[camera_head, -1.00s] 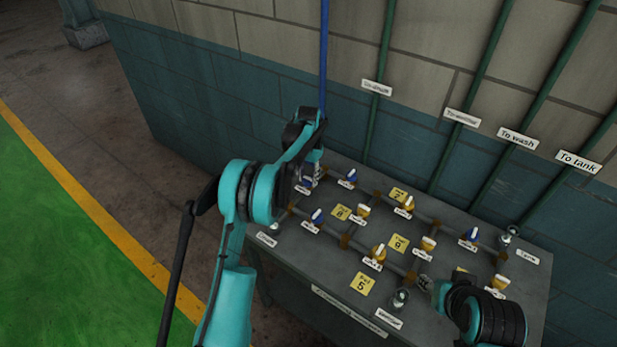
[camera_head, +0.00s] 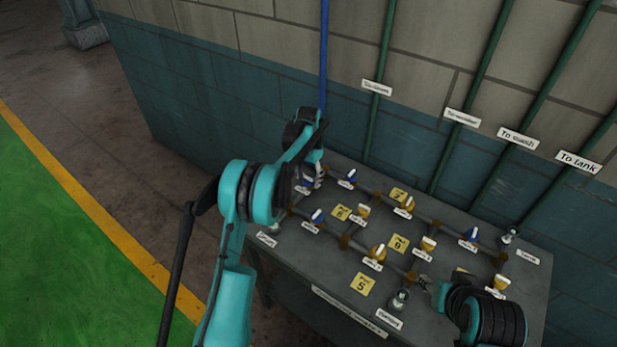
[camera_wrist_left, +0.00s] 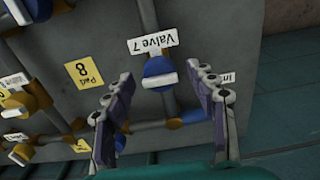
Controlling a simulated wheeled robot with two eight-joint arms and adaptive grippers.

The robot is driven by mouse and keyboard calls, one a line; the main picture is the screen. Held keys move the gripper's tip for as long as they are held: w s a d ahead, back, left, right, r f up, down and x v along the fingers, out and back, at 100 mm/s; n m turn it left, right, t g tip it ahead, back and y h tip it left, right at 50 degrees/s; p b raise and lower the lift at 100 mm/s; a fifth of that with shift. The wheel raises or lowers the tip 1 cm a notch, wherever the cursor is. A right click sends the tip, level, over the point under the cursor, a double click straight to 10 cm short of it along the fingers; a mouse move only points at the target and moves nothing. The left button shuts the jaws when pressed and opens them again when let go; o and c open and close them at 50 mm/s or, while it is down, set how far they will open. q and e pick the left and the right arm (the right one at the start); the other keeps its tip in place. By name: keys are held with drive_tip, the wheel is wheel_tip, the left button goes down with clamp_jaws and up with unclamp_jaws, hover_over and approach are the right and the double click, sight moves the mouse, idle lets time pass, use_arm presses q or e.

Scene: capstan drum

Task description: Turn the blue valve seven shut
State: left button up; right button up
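Valve 7 is blue with a white handle bar (camera_wrist_left: 160,80) and sits in the upper middle of the left wrist view beside its "Valve 7" label (camera_wrist_left: 152,43). The bar appears to lie across the pipe. In the head view the valve (camera_head: 308,182) is at the table's back left, partly hidden by my left gripper (camera_head: 314,174). In the left wrist view my left gripper (camera_wrist_left: 160,72) is open, its two purple-padded fingers apart on either side of the valve in the picture. Contact cannot be told. My right gripper (camera_head: 428,286) is at the table's front right, its fingers unclear.
Other blue valves (camera_head: 351,175) (camera_head: 317,216) and several yellow valves (camera_head: 378,252) stand on the table's pipes. Yellow pad 8 (camera_wrist_left: 84,73) lies beside valve 7. A blue pipe (camera_head: 324,60) rises along the wall behind my left gripper. Open floor lies left.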

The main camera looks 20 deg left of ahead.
sight(309, 178)
use_arm(q)
wheel_tip(309, 178, up, 12)
idle(0.6)
drive_tip(key=s+d+r+n+t+b, duration=0.15)
drive_tip(key=s+r, duration=0.25)
drive_tip(key=s, duration=0.4)
drive_tip(key=s+r+n+t+b, duration=0.1)
drive_tip(key=s+r+t, duration=0.1)
drive_tip(key=s+r, duration=0.45)
drive_tip(key=s+f+t, duration=0.1)
drive_tip(key=s+f, duration=0.3)
drive_tip(key=s, duration=0.3)
drive_tip(key=s+d+f+n+t+b, duration=0.1)
drive_tip(key=s+f, duration=0.3)
drive_tip(key=s, duration=0.4)
drive_tip(key=s+f+t+b, duration=0.1)
drive_tip(key=s+f, duration=0.2)
drive_tip(key=s, duration=0.4)
drive_tip(key=shift+s+d+f+n+t, duration=0.25)
drive_tip(key=shift+f+n+t, duration=0.1)
drive_tip(key=shift+f, duration=0.05)
